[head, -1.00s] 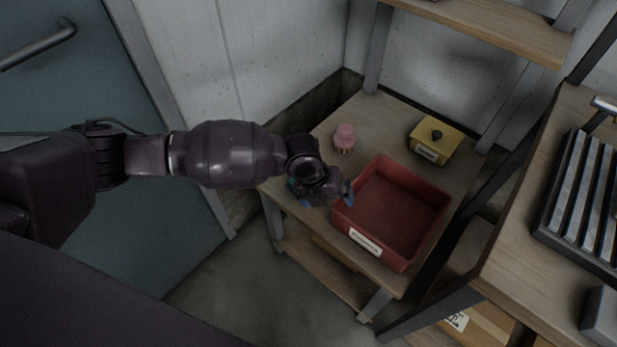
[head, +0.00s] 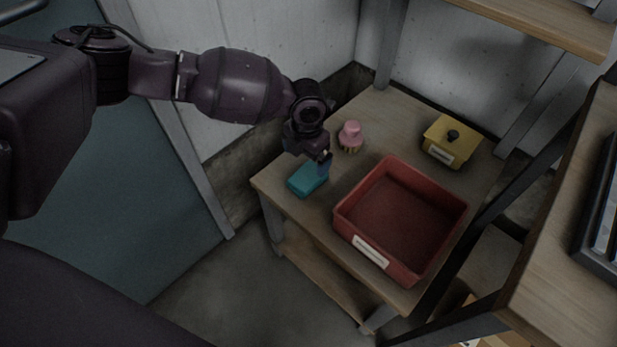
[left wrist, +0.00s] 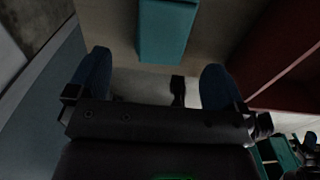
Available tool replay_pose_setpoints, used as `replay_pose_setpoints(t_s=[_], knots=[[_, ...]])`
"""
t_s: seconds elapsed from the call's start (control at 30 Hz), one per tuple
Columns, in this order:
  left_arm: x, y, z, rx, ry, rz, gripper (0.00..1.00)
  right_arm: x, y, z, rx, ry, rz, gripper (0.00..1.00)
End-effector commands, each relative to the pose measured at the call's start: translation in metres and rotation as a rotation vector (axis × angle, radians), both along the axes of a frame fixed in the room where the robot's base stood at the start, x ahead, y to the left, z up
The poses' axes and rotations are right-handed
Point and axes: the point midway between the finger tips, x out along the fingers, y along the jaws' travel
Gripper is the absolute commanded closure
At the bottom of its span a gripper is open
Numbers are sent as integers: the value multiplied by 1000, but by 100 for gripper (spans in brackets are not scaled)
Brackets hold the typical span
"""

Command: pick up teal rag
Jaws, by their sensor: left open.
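The teal rag (head: 307,180) is a folded block lying on the wooden table near its left edge, in the head view. It also shows at the top of the left wrist view (left wrist: 166,30), ahead of and between the fingers. My left gripper (head: 322,160) is just behind and above the rag in the head view, apart from it as far as I can tell. In the left wrist view my left gripper (left wrist: 155,80) is open, with two blue fingertips wide apart and nothing between them.
A red empty bin (head: 345,217) stands right of the rag. A pink-topped object (head: 350,136) stands behind it, close to my left gripper. A yellow box with a black knob (head: 436,154) is at the back right. The bare table (head: 379,120) has room behind the bin.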

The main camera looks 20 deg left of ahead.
Motion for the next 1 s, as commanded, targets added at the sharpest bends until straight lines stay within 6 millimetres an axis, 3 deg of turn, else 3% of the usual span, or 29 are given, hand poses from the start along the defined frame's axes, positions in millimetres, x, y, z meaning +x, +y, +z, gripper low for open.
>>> replay_pose_setpoints(t_s=[0.03,0.1,0.37,0.63,0.93,1.0], knots=[[-2,0,-14,1,7,0,2,-1,0,-3,-3,4,4,57],[-2,0,-22,0,6,0,2,1,1,0,-5,-5,10,57],[-3,-1,-36,-1,3,0,2,10,4,1,-9,-25,22,57],[-9,-1,-74,0,8,0,2,7,5,-3,-24,-19,40,57],[-7,-1,-76,-2,-2,1,2,13,7,5,-29,-46,50,57],[-7,-1,-76,-2,-2,1,10,13,7,5,-29,-45,49,57]])
